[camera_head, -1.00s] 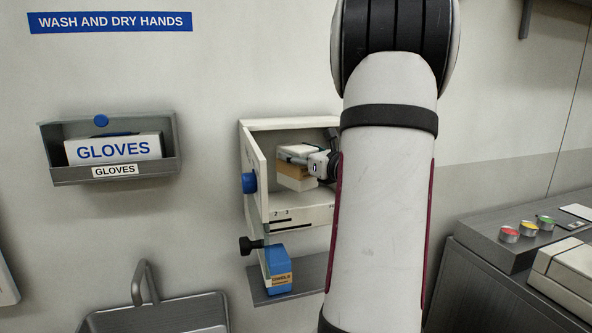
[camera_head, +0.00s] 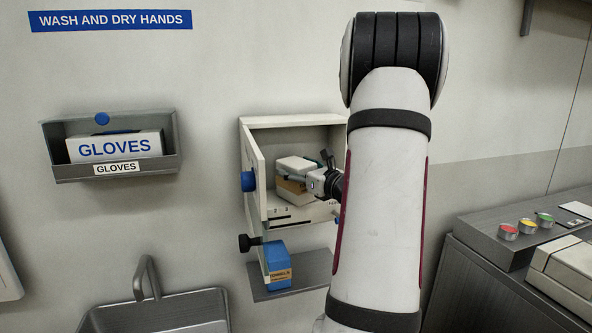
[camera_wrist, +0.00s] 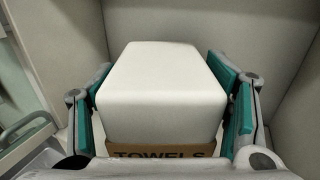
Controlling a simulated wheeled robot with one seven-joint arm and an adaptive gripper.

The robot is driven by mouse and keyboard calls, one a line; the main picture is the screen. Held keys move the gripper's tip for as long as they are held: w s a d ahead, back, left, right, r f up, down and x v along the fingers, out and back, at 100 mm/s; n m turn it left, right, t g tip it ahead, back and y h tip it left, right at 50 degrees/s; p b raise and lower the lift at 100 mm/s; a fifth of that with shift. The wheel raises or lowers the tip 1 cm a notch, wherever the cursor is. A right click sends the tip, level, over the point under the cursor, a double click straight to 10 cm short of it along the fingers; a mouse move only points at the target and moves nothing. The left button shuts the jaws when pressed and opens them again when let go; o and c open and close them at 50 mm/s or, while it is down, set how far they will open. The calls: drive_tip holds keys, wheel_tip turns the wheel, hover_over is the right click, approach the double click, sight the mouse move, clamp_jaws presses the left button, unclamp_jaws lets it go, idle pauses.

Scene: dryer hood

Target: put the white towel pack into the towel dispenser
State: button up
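The white towel pack (camera_head: 296,164), with a brown "TOWELS" band, is inside the open towel dispenser (camera_head: 256,190). It appears to rest low, near the dispenser floor; its underside cannot be seen clearly. In the wrist view the pack (camera_wrist: 165,85) lies between the teal-padded fingers of my gripper (camera_wrist: 168,110). Narrow gaps show beside the pack, so the fingers look open around it. In the head view my gripper (camera_head: 305,180) reaches into the dispenser from the right, and my arm hides part of the dispenser's right side.
The dispenser door with a blue knob (camera_head: 248,181) hangs open at the left. A blue towel box (camera_head: 279,272) stands on a grey shelf below. A gloves holder (camera_head: 115,170) and a sink (camera_head: 160,310) are at left. A counter with coloured buttons (camera_head: 527,227) is at right.

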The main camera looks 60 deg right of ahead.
idle(0.3)
drive_tip(key=shift+s+r, duration=0.1)
drive_tip(key=shift+r, duration=0.1)
drive_tip(key=v, duration=1.2)
drive_tip(key=shift+b, duration=0.45)
